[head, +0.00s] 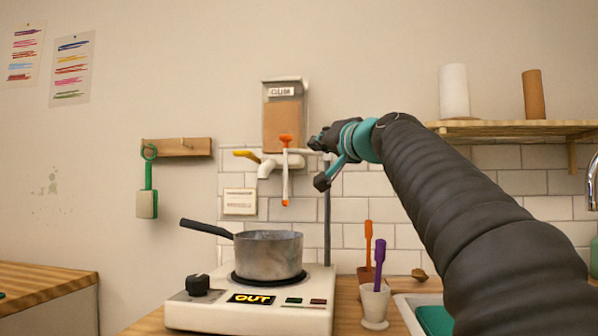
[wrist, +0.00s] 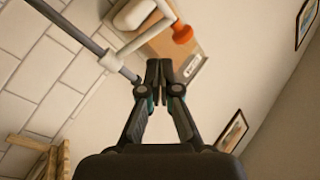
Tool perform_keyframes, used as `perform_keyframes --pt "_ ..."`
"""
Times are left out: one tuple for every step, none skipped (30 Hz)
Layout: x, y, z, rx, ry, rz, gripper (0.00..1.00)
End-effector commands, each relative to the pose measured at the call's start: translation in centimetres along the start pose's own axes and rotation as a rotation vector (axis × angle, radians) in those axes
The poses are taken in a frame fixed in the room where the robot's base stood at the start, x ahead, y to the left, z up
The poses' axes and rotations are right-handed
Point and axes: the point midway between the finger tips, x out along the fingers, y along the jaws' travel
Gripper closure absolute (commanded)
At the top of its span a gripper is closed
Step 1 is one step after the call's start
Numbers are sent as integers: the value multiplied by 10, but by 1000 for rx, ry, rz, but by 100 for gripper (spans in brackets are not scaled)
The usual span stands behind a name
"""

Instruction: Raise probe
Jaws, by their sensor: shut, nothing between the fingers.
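The probe (head: 285,180) is a thin white rod with an orange knob at its top and an orange band near its lower end. It hangs upright above the metal pot (head: 268,257), its tip clear of the rim. A white arm joins it to a grey stand pole (head: 327,215). My gripper (head: 322,142) is to the right of the orange knob in the head view, beside the top of the pole. In the wrist view my gripper (wrist: 158,70) has its fingers together and empty, below the orange knob (wrist: 182,33) and apart from it in the picture.
The pot stands on a white hot plate (head: 250,316) whose display reads "OUT". A dispenser (head: 284,112) hangs on the wall behind the probe. Purple and orange tools stand in cups (head: 375,305) at the right. A wall shelf (head: 510,130) is at the upper right.

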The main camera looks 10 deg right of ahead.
Motion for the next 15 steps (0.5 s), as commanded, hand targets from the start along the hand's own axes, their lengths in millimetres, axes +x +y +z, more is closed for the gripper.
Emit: perform_keyframes --pt "4 6 11 95 29 7 100" --pt "7 8 13 157 49 10 100" --pt "9 11 16 237 76 13 100" --pt "12 13 19 297 96 13 100" --pt "13 15 21 357 117 12 100" --pt "16 17 24 437 146 8 100" --pt "17 19 27 496 167 3 100" --pt "19 21 29 554 188 -2 100" --pt "20 22 33 634 214 -13 100" --pt "22 24 35 693 235 -23 100" --pt "22 25 38 751 255 -34 100" --pt "24 26 42 828 281 -51 100" --pt "24 27 44 885 301 -66 100" --pt "25 28 47 943 319 -83 100" --pt "25 29 52 1018 343 -106 100"
